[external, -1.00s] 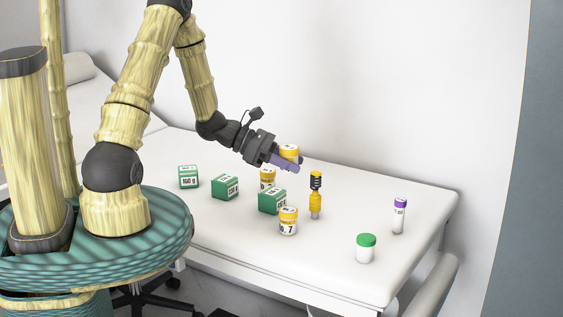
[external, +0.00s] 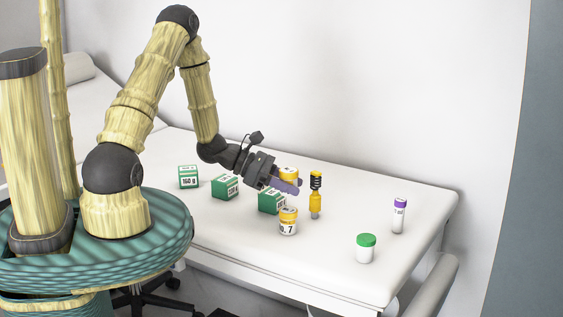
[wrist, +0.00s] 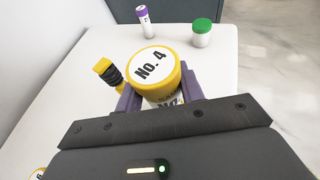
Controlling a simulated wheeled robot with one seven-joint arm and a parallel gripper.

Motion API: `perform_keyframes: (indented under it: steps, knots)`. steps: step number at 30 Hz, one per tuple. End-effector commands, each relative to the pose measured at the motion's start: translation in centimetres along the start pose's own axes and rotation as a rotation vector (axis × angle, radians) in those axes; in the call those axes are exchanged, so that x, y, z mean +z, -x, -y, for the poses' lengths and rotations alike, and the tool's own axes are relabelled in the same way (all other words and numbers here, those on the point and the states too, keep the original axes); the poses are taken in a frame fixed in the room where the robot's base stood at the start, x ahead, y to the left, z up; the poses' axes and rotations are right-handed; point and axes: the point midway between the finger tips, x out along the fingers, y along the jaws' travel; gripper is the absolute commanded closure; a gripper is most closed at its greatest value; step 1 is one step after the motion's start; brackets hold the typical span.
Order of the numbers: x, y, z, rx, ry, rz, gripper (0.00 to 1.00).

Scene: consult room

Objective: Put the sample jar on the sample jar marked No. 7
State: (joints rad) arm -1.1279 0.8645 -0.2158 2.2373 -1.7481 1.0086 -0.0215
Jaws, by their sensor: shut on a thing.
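My gripper (external: 285,186) is shut on a yellow-lidded sample jar (external: 288,173), holding it upright. In the wrist view, the held jar's lid (wrist: 152,69) reads "No. 4" between the purple fingers. The sample jar marked No. 7 (external: 288,222), with a yellow lid and white label, stands on the white table. In the external view, the held jar shows above and apart from it in the picture; its lower part is hidden by the fingers. I cannot make out jar No. 7 in the wrist view.
Green boxes (external: 225,187) stand left of jar No. 7, one (external: 271,201) close beside it. A yellow-and-black dropper-like item (external: 316,196) stands to its right. A green-lidded jar (external: 365,248) and a purple-capped tube (external: 399,216) stand farther right on the table (external: 410,270).

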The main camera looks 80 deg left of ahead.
Motion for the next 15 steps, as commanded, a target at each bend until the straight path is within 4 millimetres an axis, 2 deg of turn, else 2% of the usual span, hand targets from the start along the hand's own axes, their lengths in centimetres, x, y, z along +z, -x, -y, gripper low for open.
perform_keyframes:
  steps: [4,9,15]
  knots:
    - [-1.0,-0.4,0.0,-0.001,0.005,0.0,0.85]
    - [-3.2,-1.3,0.1,-0.001,0.005,0.0,0.85]
    - [-3.9,-1.6,0.0,0.0,0.0,0.0,0.85]
